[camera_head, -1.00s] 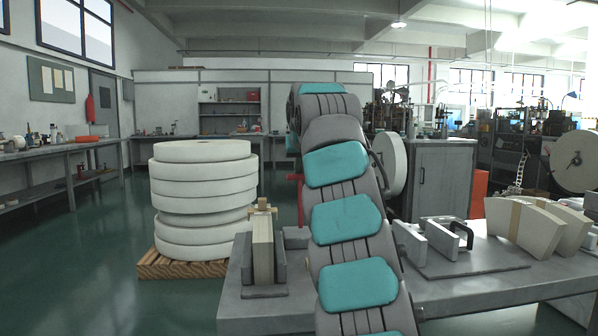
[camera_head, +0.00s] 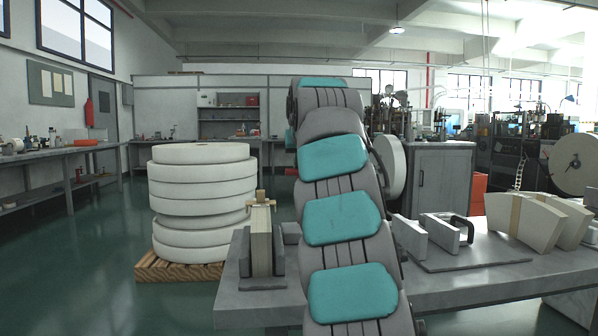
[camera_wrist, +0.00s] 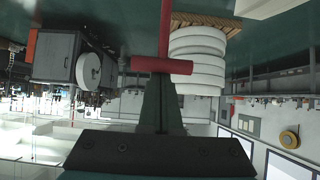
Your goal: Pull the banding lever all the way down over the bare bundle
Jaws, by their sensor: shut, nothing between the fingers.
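The bare cream bundle (camera_head: 262,245) stands upright between the grey plates of a holder on the near bench, left of my arm, with a small wooden or brass piece on top in the head view. In the wrist view, which is upside down, the red lever (camera_wrist: 166,25) ends in a red crossbar (camera_wrist: 145,64). My gripper (camera_wrist: 160,85) is shut, its fingers pointing at the crossbar and overlapping it in the picture; I cannot tell whether they touch. In the head view my arm hides the gripper and the lever.
The bench (camera_head: 470,282) carries a plate with upright pale blocks (camera_head: 440,232) and a black handle, and banded bundles (camera_head: 530,220) at right. A stack of white rolls (camera_head: 200,200) stands on a wooden pallet (camera_head: 180,268) at left. Green floor is clear at far left.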

